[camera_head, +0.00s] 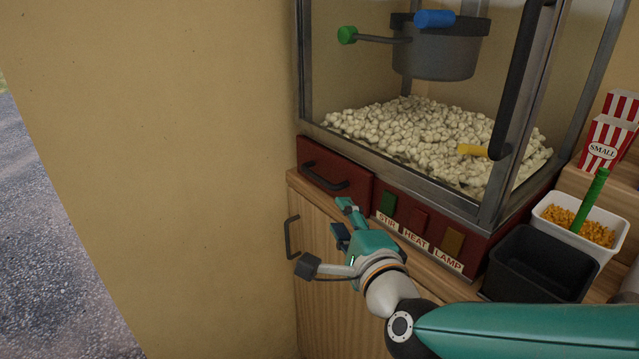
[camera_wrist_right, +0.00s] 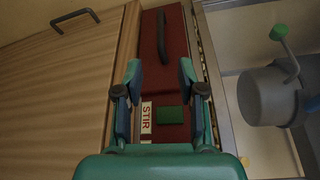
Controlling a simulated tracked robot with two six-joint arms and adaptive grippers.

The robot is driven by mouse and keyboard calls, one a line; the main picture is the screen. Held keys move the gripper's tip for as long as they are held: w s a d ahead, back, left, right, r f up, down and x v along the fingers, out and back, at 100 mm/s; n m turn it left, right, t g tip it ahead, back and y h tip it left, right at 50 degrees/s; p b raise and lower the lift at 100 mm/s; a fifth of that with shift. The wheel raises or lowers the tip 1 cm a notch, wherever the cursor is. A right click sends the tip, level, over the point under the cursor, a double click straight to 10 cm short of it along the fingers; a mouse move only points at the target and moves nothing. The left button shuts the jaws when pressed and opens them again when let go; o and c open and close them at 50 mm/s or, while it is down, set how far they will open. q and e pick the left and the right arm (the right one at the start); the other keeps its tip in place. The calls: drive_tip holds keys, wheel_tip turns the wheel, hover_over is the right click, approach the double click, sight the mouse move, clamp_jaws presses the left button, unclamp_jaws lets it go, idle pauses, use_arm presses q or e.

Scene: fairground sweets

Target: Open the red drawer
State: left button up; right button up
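The red drawer (camera_head: 335,162) is at the left end of the popcorn machine's red base and looks closed. A dark bar handle (camera_head: 324,181) runs along its front. My right gripper (camera_head: 343,222) is open and empty, just in front of the machine, a little below and right of the handle. In the right wrist view, the drawer (camera_wrist_right: 151,30) and its handle (camera_wrist_right: 162,37) lie beyond the open fingertips (camera_wrist_right: 160,76), apart from them. My left gripper is not in view.
Green, red and yellow buttons labelled STIR, HEAT and LAMP (camera_head: 416,238) sit right of the drawer. The wooden cabinet (camera_head: 320,290) below has its own dark handle (camera_head: 292,237). A black tub (camera_head: 535,265) and a white tub (camera_head: 610,250) stand at right. A wall is at left.

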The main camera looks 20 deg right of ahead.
sight(324, 185)
drive_tip(key=w, duration=0.5)
drive_tip(key=w+f, duration=0.1)
drive_tip(key=w, duration=0.4)
drive_tip(key=w+d+p, duration=0.1)
drive_tip(key=w, duration=0.4)
drive_tip(key=shift+f, duration=0.15)
drive_tip(key=shift+s, duration=0.1)
drive_tip(key=c, duration=0.7)
clamp_jaws()
